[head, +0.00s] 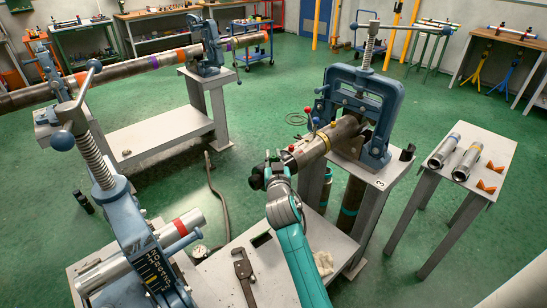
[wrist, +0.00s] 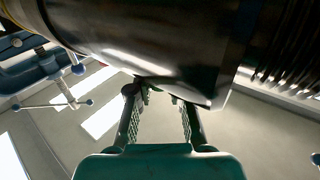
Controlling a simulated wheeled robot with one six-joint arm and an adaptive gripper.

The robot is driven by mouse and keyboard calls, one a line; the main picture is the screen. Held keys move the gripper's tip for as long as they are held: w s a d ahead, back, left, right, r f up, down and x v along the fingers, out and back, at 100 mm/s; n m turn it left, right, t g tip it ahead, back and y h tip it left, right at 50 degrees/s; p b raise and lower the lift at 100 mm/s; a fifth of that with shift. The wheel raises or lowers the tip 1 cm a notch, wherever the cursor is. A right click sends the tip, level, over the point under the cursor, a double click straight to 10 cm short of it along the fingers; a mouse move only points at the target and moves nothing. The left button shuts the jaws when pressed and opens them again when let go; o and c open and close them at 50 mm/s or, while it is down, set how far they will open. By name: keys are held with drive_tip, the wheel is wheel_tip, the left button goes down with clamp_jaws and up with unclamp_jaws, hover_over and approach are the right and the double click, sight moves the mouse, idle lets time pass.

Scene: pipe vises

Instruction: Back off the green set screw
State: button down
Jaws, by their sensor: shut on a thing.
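A dark steel pipe (head: 345,130) with a lighter end fitting is clamped in the large blue vise (head: 388,100) and sticks out toward the left. Small red, blue and yellow knobs stand on the fitting. My gripper (head: 268,174) is at the pipe's free end, on its near left side. In the wrist view the pipe (wrist: 165,45) fills the top, and my gripper's two fingers (wrist: 160,93) reach to its lower edge. They are shut on a small part there, taken as the green set screw; the pipe edge and fingertips mostly hide it, and no green shows.
A second blue vise (head: 130,225) stands close at the left front, with a red-banded pipe. A pipe wrench (head: 243,275) and a gauge lie on the low bench below my arm. A side table (head: 490,150) with short pipes is at the right.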

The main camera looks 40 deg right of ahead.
drive_tip(key=shift+n+t+y, duration=0.5)
drive_tip(key=shift+n+y, duration=0.2)
drive_tip(key=shift+y, duration=0.2)
drive_tip(key=shift+d+n+t+y, duration=0.1)
drive_tip(key=shift+n+t+y, duration=0.5)
drive_tip(key=shift+n+y, duration=0.5)
drive_tip(key=shift+n+t+y, duration=0.4)
drive_tip(key=shift+n+y, duration=0.6)
drive_tip(key=shift+y, duration=1.1)
drive_tip(key=shift+n+y, duration=0.5)
drive_tip(key=shift+y, duration=0.2)
drive_tip(key=shift+f, duration=0.1)
drive_tip(key=c, duration=1.1)
unclamp_jaws()
drive_tip(key=shift+o, duration=0.2)
